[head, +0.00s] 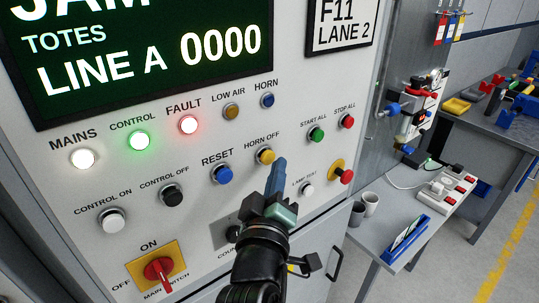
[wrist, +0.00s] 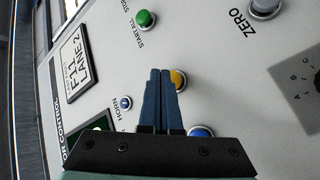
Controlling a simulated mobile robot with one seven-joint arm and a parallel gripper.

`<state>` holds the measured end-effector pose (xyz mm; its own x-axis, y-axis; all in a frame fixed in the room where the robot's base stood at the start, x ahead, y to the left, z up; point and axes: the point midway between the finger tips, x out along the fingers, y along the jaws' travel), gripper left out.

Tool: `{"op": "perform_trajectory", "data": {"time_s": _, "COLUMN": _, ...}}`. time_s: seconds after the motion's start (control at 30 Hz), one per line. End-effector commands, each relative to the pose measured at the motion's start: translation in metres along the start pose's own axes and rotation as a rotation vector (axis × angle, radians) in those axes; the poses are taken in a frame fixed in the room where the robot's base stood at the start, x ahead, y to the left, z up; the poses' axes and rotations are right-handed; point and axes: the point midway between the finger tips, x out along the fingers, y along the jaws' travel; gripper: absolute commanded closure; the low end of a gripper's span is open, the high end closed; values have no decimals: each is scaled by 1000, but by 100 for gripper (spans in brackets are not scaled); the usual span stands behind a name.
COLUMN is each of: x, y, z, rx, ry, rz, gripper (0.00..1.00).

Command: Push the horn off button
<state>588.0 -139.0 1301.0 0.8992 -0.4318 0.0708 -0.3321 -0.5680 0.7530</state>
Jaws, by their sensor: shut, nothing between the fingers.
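The horn off button (head: 265,155) is a yellow round button on the grey control panel, under its "HORN OFF" label. In the wrist view the yellow button (wrist: 178,79) shows just to the right of my fingertips, partly hidden by them. My gripper (head: 279,166) is shut and empty, its blue fingers pointing up at the panel just below and right of the button in the head view. It also shows in the wrist view (wrist: 160,73). I cannot tell whether the fingertips touch the button.
The blue reset button (head: 224,174) is left of the horn off button, and the green start all button (head: 316,134) is right of it. A red emergency button on yellow (head: 346,176) is lower right. A side table (head: 384,234) holds two cups.

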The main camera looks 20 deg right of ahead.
Motion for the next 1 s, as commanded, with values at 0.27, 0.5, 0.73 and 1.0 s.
{"op": "perform_trajectory", "data": {"time_s": 0.27, "x": 0, "y": 1, "z": 1, "rx": 0, "ry": -1, "rz": 1, "gripper": 100}}
{"op": "perform_trajectory", "data": {"time_s": 0.5, "x": -12, "y": 11, "z": 9, "rx": 1, "ry": -4, "rz": 0, "gripper": 100}}
{"op": "perform_trajectory", "data": {"time_s": 0.73, "x": -28, "y": 22, "z": 20, "rx": 2, "ry": -3, "rz": 0, "gripper": 100}}
{"op": "perform_trajectory", "data": {"time_s": 1.0, "x": -36, "y": 26, "z": 26, "rx": 1, "ry": -1, "rz": 1, "gripper": 100}}
